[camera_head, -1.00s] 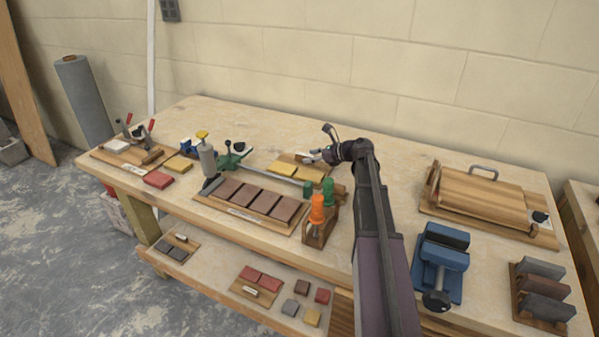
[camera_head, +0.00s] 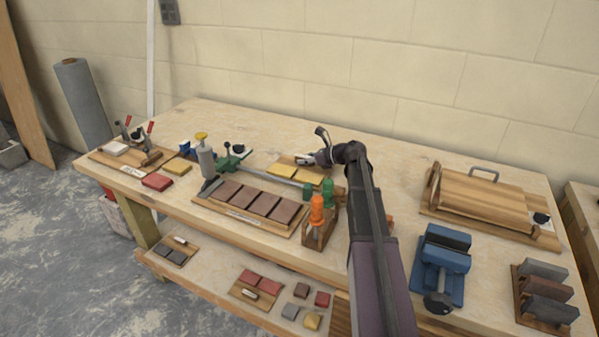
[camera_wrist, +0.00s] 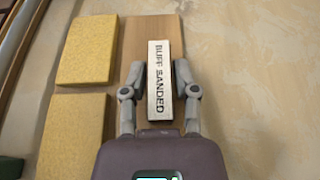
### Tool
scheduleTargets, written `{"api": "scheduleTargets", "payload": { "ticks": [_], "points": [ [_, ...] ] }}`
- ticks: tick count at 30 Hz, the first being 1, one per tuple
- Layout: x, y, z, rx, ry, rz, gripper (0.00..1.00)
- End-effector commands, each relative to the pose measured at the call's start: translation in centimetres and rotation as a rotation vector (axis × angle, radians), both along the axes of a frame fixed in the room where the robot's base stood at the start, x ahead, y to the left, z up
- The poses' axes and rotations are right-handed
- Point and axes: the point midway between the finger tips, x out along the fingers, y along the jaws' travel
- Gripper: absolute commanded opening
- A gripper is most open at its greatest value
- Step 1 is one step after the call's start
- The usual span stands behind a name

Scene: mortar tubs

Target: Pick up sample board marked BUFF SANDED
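The sample board (camera_wrist: 133,48) marked BUFF SANDED is a wooden board with two yellow tiles (camera_wrist: 84,51) on its left part in the wrist view. A white label block (camera_wrist: 154,60) with the words BUFF SANDED stands on its right part. In the head view the board's yellow tiles (camera_head: 297,174) show near the back middle of the bench. My gripper (camera_wrist: 159,90) has one finger on each side of the label block, close to its sides. In the head view my gripper (camera_head: 303,160) is over the board's far edge. I cannot tell whether the fingers touch the block.
A board with several brown tiles (camera_head: 252,199) lies in front. A wooden holder (camera_head: 318,234) with an orange-handled tool stands near my arm. A blue vise (camera_head: 441,264) and a wooden press (camera_head: 480,196) are at right. The bench behind my gripper is clear.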

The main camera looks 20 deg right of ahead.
Motion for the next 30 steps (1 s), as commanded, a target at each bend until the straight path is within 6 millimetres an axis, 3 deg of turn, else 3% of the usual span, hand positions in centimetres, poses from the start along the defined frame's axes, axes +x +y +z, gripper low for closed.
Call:
{"api": "scheduleTargets", "payload": {
  "ticks": [1,2,17,30],
  "points": [
    [0.0,0.0,0.0,0.0,0.0,0.0,0.09],
    [0.0,0.0,0.0,0.0,0.0,0.0,0.0],
    [0.0,0.1,0.2,0.001,0.0,0.001,0.0],
    [0.0,0.1,3.0,0.001,0.0,0.001,0.0]
  ]
}}
